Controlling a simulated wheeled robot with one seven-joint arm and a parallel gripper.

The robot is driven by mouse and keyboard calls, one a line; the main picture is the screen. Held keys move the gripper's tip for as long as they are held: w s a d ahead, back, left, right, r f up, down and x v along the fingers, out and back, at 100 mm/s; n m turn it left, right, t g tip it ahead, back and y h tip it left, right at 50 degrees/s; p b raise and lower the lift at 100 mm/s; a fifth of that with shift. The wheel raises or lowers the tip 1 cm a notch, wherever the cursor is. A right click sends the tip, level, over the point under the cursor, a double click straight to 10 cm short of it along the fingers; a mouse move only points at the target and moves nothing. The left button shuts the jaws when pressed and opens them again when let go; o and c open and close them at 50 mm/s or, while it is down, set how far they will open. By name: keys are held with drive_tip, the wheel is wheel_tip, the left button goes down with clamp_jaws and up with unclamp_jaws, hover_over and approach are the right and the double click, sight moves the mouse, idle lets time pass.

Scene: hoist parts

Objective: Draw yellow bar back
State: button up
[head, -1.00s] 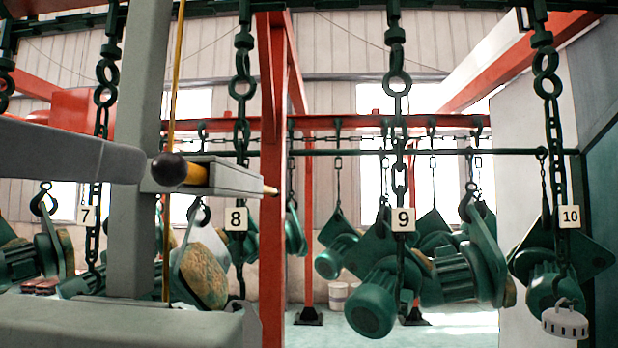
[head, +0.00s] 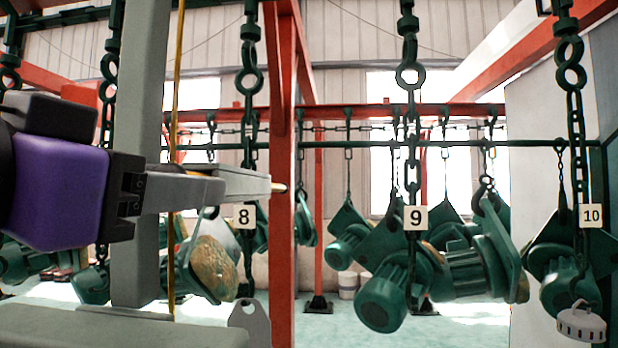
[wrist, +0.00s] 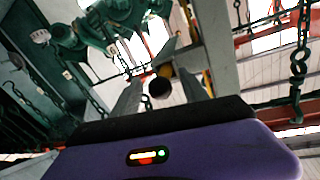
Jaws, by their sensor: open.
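The yellow bar (wrist: 165,70) with its dark round knob (wrist: 160,88) shows in the wrist view, knob facing me, between my two grey fingers. My gripper (wrist: 161,83) is open, with one finger on each side of the knob; I cannot tell whether either touches. In the head view my gripper (head: 208,184), with a purple body, reaches in from the left along the grey bracket (head: 245,182) on the grey post. There its fingers hide the knob and most of the bar. A pale pointed tip (head: 278,187) sticks out of the bracket's right end.
A thin yellow cord (head: 176,80) hangs close beside the post. A red column (head: 283,250) stands just right of the bracket. Dark green chains and hoists hang behind, with tags 8 (head: 244,217), 9 (head: 415,218) and 10 (head: 591,216).

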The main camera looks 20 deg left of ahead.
clamp_jaws()
idle(1.4)
